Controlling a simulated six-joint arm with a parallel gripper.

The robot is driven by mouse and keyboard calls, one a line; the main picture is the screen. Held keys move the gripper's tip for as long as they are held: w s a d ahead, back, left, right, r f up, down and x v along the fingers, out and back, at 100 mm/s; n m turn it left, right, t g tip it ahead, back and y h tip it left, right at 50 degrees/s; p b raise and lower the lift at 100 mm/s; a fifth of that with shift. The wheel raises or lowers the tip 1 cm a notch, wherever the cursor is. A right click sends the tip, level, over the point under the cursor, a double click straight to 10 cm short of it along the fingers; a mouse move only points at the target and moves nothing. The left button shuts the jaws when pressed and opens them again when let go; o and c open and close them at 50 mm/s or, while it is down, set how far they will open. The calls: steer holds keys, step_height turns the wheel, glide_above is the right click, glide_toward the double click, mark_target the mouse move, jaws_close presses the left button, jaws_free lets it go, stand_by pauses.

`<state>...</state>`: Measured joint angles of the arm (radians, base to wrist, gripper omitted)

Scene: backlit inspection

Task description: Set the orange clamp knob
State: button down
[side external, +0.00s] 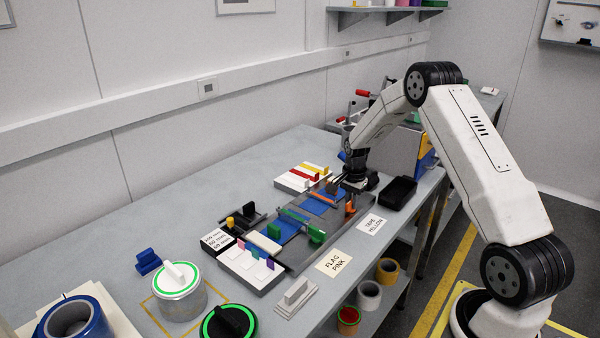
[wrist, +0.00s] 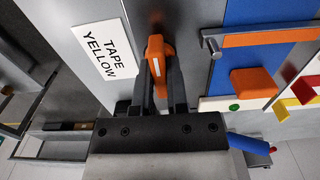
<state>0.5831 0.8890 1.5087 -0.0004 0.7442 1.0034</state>
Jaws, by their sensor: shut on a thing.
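The orange clamp knob (wrist: 158,58) is in the middle of the wrist view, with a white line on its near side. My gripper (wrist: 160,88) is shut on it, a dark finger on each side. In the side external view my gripper (side external: 345,186) is low over the right end of the dark fixture (side external: 283,262). The orange knob (side external: 350,206) shows just in front of it there. The part of the knob between the fingers is partly hidden.
A "TAPE YELLOW" card (wrist: 104,48) lies beside the knob. An orange bar (wrist: 268,38) and an orange block (wrist: 253,82) are close on the right, by a blue panel (wrist: 238,68). A black tray (side external: 398,191) stands right of my gripper.

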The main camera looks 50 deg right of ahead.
steer(key=c, duration=0.6)
jaws_free()
steer(key=shift+c, duration=0.2)
steer(key=shift+r, duration=0.15)
steer(key=shift+r, duration=3.8)
steer(key=s+a+r+n+t, duration=0.1)
steer(key=s+a+n, duration=0.4)
steer(key=a, duration=0.4)
steer(key=s+a+n, duration=0.5)
steer(key=a+n, duration=0.2)
steer(key=a, duration=0.3)
steer(key=s+a+r+n+t, duration=0.1)
steer(key=s+a+n, duration=0.4)
steer(key=a, duration=0.4)
steer(key=shift+a+r+n+t, duration=0.25)
steer(key=shift+r+n+t, duration=0.1)
steer(key=shift+n, duration=0.25)
